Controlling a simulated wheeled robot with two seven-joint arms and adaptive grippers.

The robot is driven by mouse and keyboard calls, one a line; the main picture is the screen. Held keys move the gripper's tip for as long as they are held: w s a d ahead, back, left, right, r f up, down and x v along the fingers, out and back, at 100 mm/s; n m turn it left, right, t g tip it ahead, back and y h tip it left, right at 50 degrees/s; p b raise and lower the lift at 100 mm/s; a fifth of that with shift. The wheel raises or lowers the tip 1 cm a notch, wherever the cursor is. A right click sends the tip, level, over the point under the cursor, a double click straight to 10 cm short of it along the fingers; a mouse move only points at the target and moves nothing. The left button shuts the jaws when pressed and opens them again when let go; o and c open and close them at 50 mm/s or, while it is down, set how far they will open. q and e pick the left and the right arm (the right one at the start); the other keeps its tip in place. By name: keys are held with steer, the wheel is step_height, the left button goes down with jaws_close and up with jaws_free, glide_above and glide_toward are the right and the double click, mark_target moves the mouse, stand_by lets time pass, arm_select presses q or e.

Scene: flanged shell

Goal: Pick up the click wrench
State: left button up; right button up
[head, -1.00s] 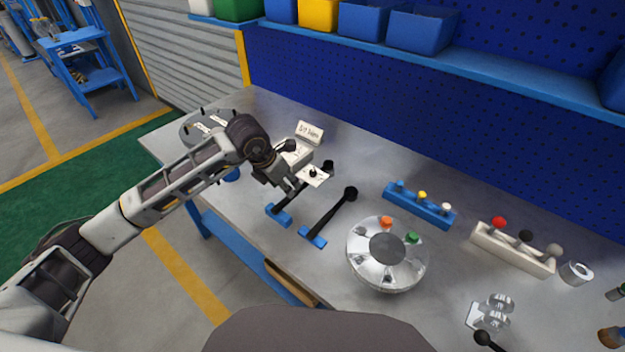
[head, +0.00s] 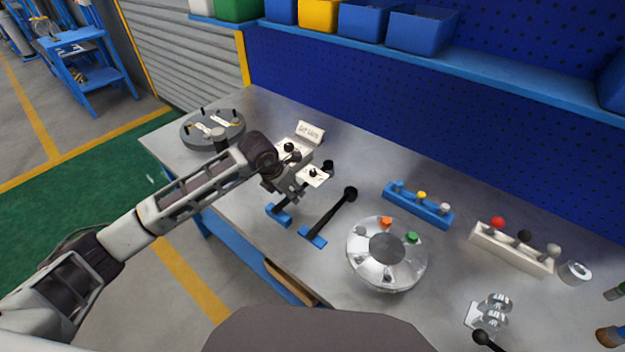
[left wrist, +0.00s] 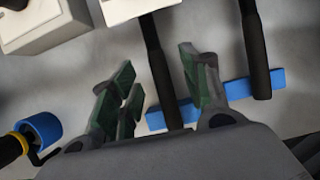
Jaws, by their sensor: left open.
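Two black-shafted wrenches with round black heads lie side by side, each with its lower end at a blue block; I cannot tell which is the click wrench. The nearer-left wrench (head: 327,167) is partly hidden by my left gripper (head: 292,192). The other wrench (head: 332,211) lies in full view to its right. In the left wrist view my left gripper (left wrist: 160,92) is open, and the black shaft of one wrench (left wrist: 158,65) passes between its fingers, apparently below them and not clasped. The second shaft (left wrist: 254,50) lies right of the fingers.
A white labelled box (head: 309,133) stands just behind the left gripper. A round flanged metal shell (head: 362,268) lies to the right, with blue (head: 425,208) and white (head: 508,250) knob racks beyond. A grey round plate (head: 232,138) is at the far left.

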mark_target(306, 188)
arm_select(q)
steer(key=x, duration=0.3)
steer(key=shift+f, duration=0.3)
arm_select(e)
steer(key=shift+w+a+r, duration=0.15)
steer(key=shift+w+a, duration=0.05)
steer(key=shift+a, duration=0.2)
steer(key=shift+w+a+r, duration=0.1)
steer(key=shift+w+a, duration=0.05)
steer(key=shift+a, duration=0.25)
steer(key=shift+w, duration=0.1)
steer(key=shift+d, duration=0.1)
